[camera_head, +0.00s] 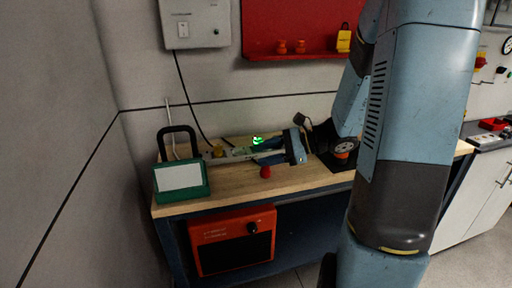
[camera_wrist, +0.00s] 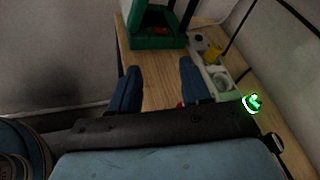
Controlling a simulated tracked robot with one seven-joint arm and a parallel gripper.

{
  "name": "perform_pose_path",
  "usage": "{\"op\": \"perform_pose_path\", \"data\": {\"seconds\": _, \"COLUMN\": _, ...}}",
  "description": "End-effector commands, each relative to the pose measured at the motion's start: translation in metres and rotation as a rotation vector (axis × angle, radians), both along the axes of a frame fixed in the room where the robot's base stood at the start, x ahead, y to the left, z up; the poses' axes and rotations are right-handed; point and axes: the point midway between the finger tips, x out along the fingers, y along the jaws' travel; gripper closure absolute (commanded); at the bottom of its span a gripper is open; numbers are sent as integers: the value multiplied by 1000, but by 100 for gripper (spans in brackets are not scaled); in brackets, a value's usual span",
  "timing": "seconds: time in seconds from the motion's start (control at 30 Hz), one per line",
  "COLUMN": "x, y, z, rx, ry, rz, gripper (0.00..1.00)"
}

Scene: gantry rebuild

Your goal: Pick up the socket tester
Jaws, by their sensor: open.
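A small thing with bright green glowing marks, seemingly the socket tester (camera_head: 257,140), is at the back of the wooden bench near the wall. In the wrist view it (camera_wrist: 252,103) is at the right, outside my fingers and beside a narrow pale tray. Its body is too small and glaring to make out. My gripper (camera_wrist: 160,66) is open, with nothing held between its two blue fingers. It is above the bench, its fingers pointing toward a green box. In the head view my gripper (camera_head: 256,151) is in front of the green-lit thing.
The green box (camera_head: 181,181) with a black handle stands at the bench's left end. The tray (camera_wrist: 226,92) holds a yellow item (camera_wrist: 213,54) and other small parts. A red knob-like thing (camera_head: 265,172) is by the front edge. Bare wood (camera_wrist: 150,95) shows between my fingers.

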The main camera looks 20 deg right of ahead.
Motion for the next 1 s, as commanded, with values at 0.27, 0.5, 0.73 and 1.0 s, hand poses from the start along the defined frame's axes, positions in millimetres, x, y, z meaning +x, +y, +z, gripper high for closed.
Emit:
{"op": "perform_pose_path", "data": {"seconds": 0.27, "x": 53, "y": -64, "z": -33, "rx": 326, "ry": 106, "rz": -350, "gripper": 53}}
{"op": "perform_pose_path", "data": {"seconds": 0.5, "x": 75, "y": -110, "z": -56, "rx": 492, "ry": 143, "rz": -553, "gripper": 53}}
{"op": "perform_pose_path", "data": {"seconds": 0.73, "x": 87, "y": -116, "z": -62, "rx": 530, "ry": 149, "rz": -603, "gripper": 53}}
{"op": "perform_pose_path", "data": {"seconds": 1.0, "x": 123, "y": -87, "z": -62, "rx": 530, "ry": 148, "rz": -600, "gripper": 53}}
